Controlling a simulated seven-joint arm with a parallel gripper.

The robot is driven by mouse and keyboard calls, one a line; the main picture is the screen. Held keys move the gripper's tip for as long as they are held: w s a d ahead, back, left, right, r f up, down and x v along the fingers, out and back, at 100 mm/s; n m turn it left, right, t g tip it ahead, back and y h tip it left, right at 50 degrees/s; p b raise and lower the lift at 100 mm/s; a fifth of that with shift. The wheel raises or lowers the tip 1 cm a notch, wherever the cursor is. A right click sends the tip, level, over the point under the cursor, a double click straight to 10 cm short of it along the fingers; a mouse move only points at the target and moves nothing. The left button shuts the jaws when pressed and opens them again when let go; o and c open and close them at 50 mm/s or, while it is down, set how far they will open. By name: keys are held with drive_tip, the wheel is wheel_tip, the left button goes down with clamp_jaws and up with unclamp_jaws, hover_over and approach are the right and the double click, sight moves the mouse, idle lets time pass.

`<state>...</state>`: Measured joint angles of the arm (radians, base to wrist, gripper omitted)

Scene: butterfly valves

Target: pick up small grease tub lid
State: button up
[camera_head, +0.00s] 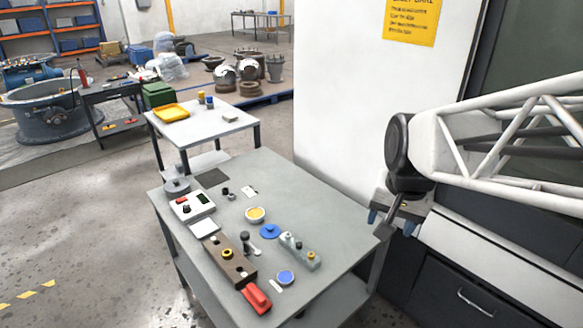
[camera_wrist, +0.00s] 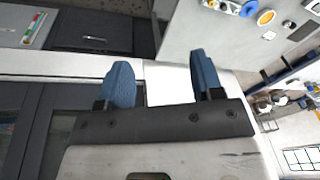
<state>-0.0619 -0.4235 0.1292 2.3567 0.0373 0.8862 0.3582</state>
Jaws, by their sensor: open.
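Two blue round pieces lie on the grey workbench (camera_head: 335,225): a flat blue disc (camera_head: 270,231) near the middle, and a smaller blue disc with a pale rim (camera_head: 286,278) nearer the front. I cannot tell for sure which is the small grease tub lid. An open round tub with yellow contents (camera_head: 256,214) stands just behind the flat blue disc. The tub also shows at the top right of the wrist view (camera_wrist: 266,17). My gripper (camera_head: 392,220) is open and empty, right of the bench and apart from everything on it. Its two blue fingers (camera_wrist: 162,78) are spread in the wrist view.
A grey-green bottle-like part (camera_head: 300,252) lies right of the flat blue disc. A brown block (camera_head: 230,258), a red-handled item (camera_head: 256,298) and a white box with buttons (camera_head: 192,206) fill the bench's left side. Its right side is clear. A dark cabinet (camera_head: 470,285) stands at right.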

drive_tip(key=w+a+f+m, duration=0.2)
drive_tip(key=w+a, duration=0.1)
drive_tip(key=w, duration=0.4)
drive_tip(key=w+a+f+m, duration=0.2)
drive_tip(key=w+a, duration=0.1)
drive_tip(key=w, duration=0.4)
drive_tip(key=m+g+y, duration=0.1)
drive_tip(key=m+g, duration=0.1)
drive_tip(key=m, duration=0.8)
hover_over(270, 227)
drive_tip(key=d, duration=0.1)
wheel_tip(270, 227, down, 29)
drive_tip(key=shift+d+f, duration=0.15)
drive_tip(key=shift+f, duration=0.05)
drive_tip(key=shift+f, duration=0.15)
drive_tip(key=shift+a+f, duration=0.2)
drive_tip(key=shift+f, duration=0.95)
drive_tip(key=shift+f, duration=0.1)
